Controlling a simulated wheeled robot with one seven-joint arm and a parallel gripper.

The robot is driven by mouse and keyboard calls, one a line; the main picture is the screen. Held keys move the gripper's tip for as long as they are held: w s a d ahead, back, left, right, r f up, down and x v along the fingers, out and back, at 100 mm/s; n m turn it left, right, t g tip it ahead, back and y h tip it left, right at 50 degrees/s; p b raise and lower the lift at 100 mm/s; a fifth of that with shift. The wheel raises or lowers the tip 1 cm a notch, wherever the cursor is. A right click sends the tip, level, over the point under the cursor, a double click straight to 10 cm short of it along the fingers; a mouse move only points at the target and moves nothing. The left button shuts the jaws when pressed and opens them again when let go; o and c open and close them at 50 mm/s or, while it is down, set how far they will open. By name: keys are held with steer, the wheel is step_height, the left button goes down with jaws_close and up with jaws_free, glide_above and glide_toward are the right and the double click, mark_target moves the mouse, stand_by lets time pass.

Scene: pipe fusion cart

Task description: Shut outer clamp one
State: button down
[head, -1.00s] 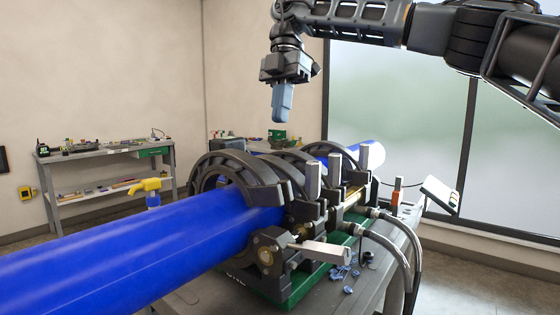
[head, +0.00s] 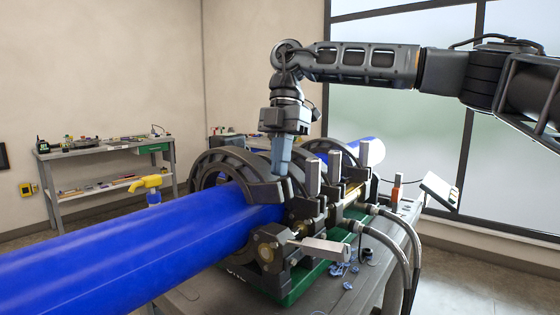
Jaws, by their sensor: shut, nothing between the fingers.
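The nearest black clamp (head: 222,162), which I take to be outer clamp one, arches over the blue pipe (head: 130,245). Its upper half is down over the pipe, with its right end (head: 268,192) near the lower body. A pale grey lever (head: 325,246) sticks out to the right, low on the near side of this clamp; I cannot tell whether it is fastened. My gripper (head: 278,172) is shut and empty, pointing down just above the arch's right end. Whether it touches the clamp cannot be told. It hides part of the clamp behind.
More clamps with upright grey handles (head: 313,174) stand behind, close to my gripper's right. Grey hoses (head: 395,240) curve down the cart's right side. Blue shavings (head: 345,268) lie on the cart. A workbench (head: 105,155) stands at the far left wall.

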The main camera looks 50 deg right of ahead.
steer(key=s+f+t+b, duration=0.1)
steer(key=f+b, duration=0.4)
steer(key=s+f+t+b, duration=0.1)
steer(key=f+b, duration=0.1)
steer(key=b, duration=0.1)
steer(key=shift+s+d+f+t, duration=0.15)
steer(key=shift+s+t, duration=0.15)
steer(key=shift+s+f+t+b, duration=0.3)
steer(key=shift+f+b, duration=0.2)
steer(key=shift+b, duration=0.15)
steer(key=shift+f, duration=0.15)
steer(key=r+p, duration=0.1)
steer(key=r, duration=0.1)
steer(key=r+p, duration=0.2)
steer(key=r, duration=0.1)
steer(key=shift+w, duration=0.2)
step_height(320, 180, up, 10)
steer(key=p, duration=0.7)
glide_above(291, 198)
steer(key=s+d, duration=0.2)
steer(key=d, duration=0.1)
steer(key=shift+w+a+f, duration=0.15)
steer(key=shift+f, duration=0.05)
